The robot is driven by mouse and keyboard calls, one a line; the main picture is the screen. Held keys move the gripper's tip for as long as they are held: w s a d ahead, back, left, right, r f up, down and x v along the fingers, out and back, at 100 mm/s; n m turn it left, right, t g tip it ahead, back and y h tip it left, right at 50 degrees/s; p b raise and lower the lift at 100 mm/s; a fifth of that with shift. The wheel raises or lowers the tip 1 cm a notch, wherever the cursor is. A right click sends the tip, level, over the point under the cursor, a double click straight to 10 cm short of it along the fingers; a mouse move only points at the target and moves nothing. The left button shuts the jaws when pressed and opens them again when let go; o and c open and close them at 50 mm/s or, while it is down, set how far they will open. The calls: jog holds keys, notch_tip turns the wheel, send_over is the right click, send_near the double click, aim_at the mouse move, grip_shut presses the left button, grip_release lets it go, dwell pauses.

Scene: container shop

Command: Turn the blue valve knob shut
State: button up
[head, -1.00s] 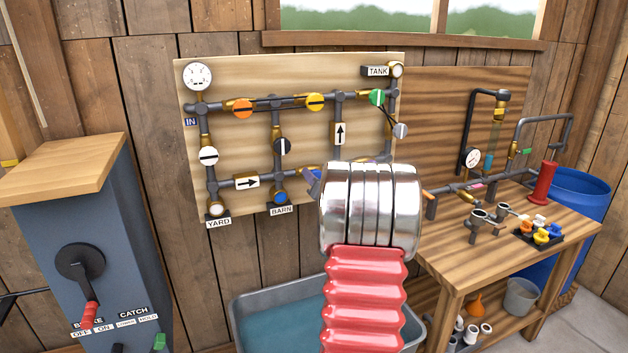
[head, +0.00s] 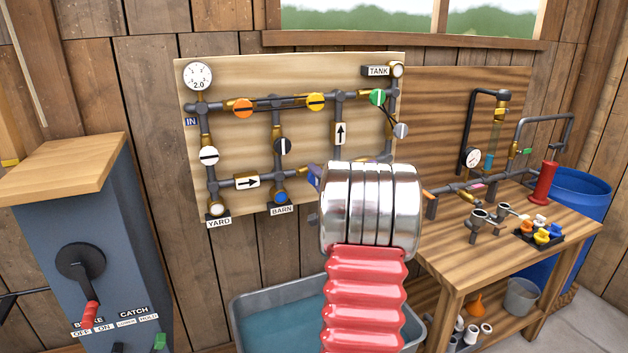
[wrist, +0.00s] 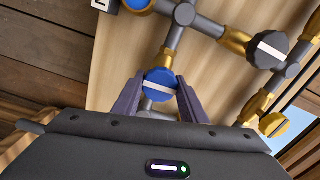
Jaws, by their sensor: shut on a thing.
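In the wrist view the blue valve knob (wrist: 160,82) sits between the two jaws of my gripper (wrist: 160,90), which is shut on it. A pale bar runs across its face from jaw to jaw, roughly crosswise to the brass and grey pipe (wrist: 171,45) leading into it. In the head view my arm covers most of this knob and its pipe; only a small blue part and a dark purple jaw show left of the silver wrist.
A dark knob with a white bar (wrist: 270,50) is right of the held knob. On the plywood board (head: 230,75) are a gauge (head: 198,76), an orange knob (head: 243,108), a yellow knob (head: 316,102) and a blue BARN outlet disc (head: 280,197). A grey water trough (head: 250,296) stands below.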

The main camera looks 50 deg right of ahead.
jog(key=shift+w+a+f, duration=0.1)
jog(key=shift+f, duration=0.05)
dwell(0.3)
jog(key=o, duration=0.8)
jog(key=shift+c, duration=0.2)
jog(key=o, duration=0.3)
jog(key=v, duration=1.3)
jog(key=shift+s, duration=0.35)
jog(key=shift+a, duration=0.1)
